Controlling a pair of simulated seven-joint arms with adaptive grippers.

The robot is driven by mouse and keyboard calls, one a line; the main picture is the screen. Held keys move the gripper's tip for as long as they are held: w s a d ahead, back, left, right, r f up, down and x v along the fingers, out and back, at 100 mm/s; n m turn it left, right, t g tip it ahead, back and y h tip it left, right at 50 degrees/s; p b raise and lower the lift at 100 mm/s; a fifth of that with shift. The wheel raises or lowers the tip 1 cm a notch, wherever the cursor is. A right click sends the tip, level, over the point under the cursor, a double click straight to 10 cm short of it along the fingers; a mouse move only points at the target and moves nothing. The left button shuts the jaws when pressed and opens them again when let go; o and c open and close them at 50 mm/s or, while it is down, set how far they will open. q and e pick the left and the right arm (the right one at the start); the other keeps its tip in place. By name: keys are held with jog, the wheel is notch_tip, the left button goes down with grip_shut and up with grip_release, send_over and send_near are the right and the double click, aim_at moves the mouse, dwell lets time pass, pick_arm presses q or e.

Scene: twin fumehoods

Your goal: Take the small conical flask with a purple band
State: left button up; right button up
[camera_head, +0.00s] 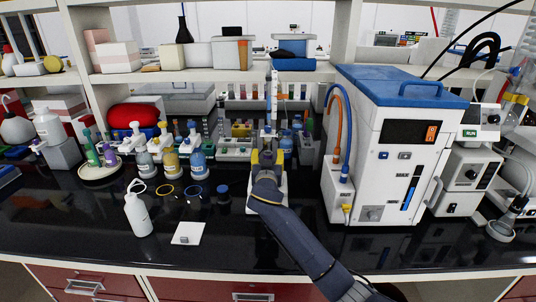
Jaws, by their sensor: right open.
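I cannot pick out the small conical flask with a purple band for certain. Small green and purple pieces stand on a round cream tray (100,175) at the left, too small to tell their shape. My right arm comes in from the lower right, and my right gripper (267,160) is open at the middle of the bench. It is in front of a tall stand and hides its lower part. It is well to the right of the round tray. My left gripper is not in view.
A white wash bottle (139,215) and a white square plate (188,233) stand near the front. A large white machine with a blue lid (402,90) blocks the right. The black bench front (75,225) is mostly clear.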

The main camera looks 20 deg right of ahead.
jog(key=shift+x, duration=1)
jog(key=shift+o, duration=0.3)
grip_shut()
jog(key=shift+r, duration=0.4)
jog(key=v, duration=1)
jog(key=shift+d, duration=0.2)
dwell(1.1)
jog(key=shift+s, duration=0.1)
jog(key=shift+r, duration=0.1)
dwell(0.3)
